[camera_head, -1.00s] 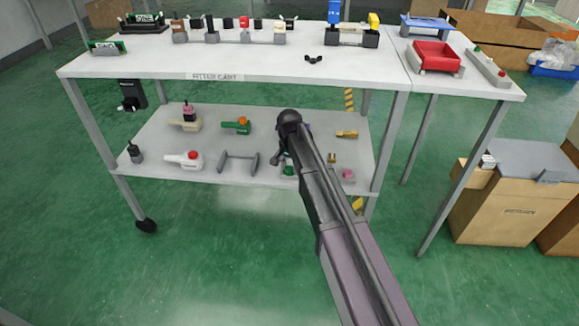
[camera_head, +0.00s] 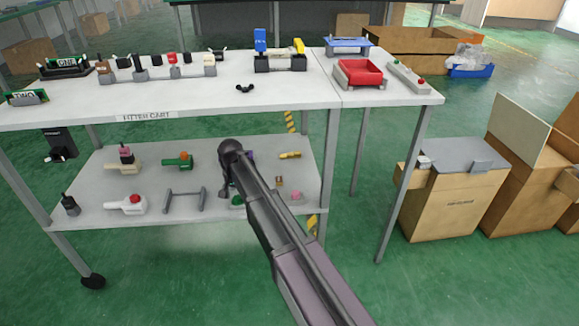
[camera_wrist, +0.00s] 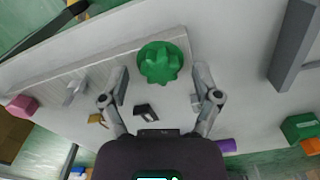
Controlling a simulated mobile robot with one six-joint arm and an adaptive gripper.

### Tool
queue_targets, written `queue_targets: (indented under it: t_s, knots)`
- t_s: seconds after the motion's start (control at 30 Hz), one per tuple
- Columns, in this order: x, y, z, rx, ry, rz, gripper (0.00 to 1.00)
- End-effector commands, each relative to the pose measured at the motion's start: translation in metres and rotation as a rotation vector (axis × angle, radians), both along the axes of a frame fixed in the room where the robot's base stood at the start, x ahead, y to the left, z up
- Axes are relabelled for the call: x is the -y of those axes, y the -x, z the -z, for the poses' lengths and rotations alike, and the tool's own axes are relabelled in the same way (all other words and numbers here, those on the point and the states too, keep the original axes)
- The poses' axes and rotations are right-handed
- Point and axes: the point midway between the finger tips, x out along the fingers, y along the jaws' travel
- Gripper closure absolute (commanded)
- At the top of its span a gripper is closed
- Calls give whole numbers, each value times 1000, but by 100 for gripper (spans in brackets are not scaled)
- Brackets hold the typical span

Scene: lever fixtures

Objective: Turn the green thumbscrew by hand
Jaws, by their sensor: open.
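The green thumbscrew (camera_wrist: 160,63) is a lobed knob on the grey lower shelf, seen from above in the wrist view. In the head view only a small green part (camera_head: 237,201) shows beside my arm. My gripper (camera_wrist: 161,83) is open and empty, pointing down at the shelf. In the wrist view its two fingers lie to the left and right of the thumbscrew, with the knob slightly above the line between the fingertips. I cannot tell the height gap between them. In the head view my arm hides most of the gripper.
On the lower shelf (camera_head: 95,190) stand a grey bar handle (camera_head: 184,200), a white-and-red valve (camera_head: 127,204), a green-and-orange part (camera_head: 178,161) and a pink knob (camera_head: 297,196). In the wrist view a small black part (camera_wrist: 146,112) lies between the fingers. The upper shelf (camera_head: 205,100) overhangs.

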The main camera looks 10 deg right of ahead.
Motion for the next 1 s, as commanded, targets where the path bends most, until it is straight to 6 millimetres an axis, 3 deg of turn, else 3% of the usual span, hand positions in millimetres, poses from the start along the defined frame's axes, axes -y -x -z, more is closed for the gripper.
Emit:
queue_targets:
  t_s: [1.0]
  knots:
    - [0, 0, 0, 0, 0, -673, 19]
